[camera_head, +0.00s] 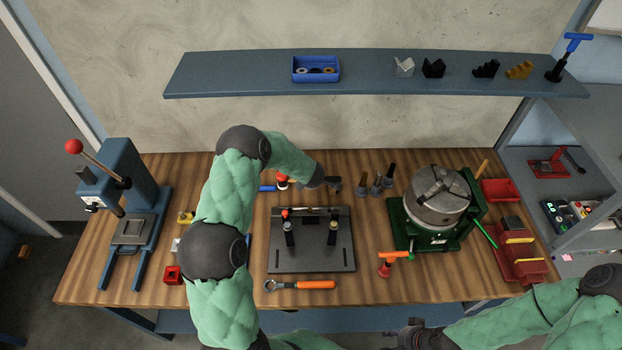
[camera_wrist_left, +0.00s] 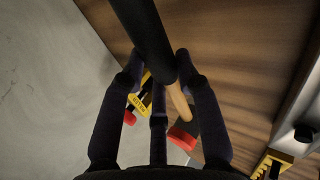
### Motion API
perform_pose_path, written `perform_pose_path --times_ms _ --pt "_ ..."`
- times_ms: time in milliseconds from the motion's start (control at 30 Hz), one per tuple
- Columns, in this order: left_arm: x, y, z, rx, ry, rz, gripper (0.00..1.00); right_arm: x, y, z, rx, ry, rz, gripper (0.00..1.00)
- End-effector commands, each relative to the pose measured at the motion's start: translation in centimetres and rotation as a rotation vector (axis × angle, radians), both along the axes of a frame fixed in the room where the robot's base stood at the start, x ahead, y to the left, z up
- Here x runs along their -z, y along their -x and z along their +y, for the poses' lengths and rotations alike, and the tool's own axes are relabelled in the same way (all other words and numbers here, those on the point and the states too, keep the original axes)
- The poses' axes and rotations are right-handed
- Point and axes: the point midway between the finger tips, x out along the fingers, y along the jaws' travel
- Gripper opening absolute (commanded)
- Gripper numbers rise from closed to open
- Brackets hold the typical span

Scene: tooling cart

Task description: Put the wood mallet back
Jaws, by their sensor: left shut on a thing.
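My left gripper (camera_head: 334,185) is above the back of the bench, behind the dark plate. In the left wrist view its fingers (camera_wrist_left: 160,85) close around a long dark cylinder with a pale wooden rod (camera_wrist_left: 179,101) at its end. This looks like the wood mallet; most of it is hidden in the head view, and its full shape cannot be made out. My right gripper (camera_head: 412,336) is at the bottom edge of the head view, partly cut off, and its fingers cannot be read.
The dark plate (camera_head: 290,262) carries small upright tools. Several dark-handled pieces (camera_head: 377,183) stand right of my left gripper. An orange-handled wrench (camera_head: 302,285) lies in front. A blue shelf (camera_head: 230,75) runs above.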

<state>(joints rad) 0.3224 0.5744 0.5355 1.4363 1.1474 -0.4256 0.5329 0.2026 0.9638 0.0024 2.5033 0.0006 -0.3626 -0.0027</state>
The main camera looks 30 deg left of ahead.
Motion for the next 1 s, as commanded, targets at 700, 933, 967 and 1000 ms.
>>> perform_pose_path --times_ms 700,933,967,1000 --pt "1.2 -0.1 0.1 0.000 -0.001 -0.002 0.00 1.0 0.0 0.0 0.000 0.000 0.000 0.40" --pt "1.6 -0.1 0.1 0.000 -0.001 -0.002 0.00 1.3 0.0 0.0 0.000 0.000 0.000 0.40" --pt "1.7 -0.1 0.1 0.000 -0.001 -0.002 0.00 1.3 0.0 0.0 0.000 0.000 0.000 0.40" --pt "1.7 -0.1 0.1 0.000 -0.001 -0.002 0.00 1.4 0.0 0.0 0.000 0.000 0.000 0.40"
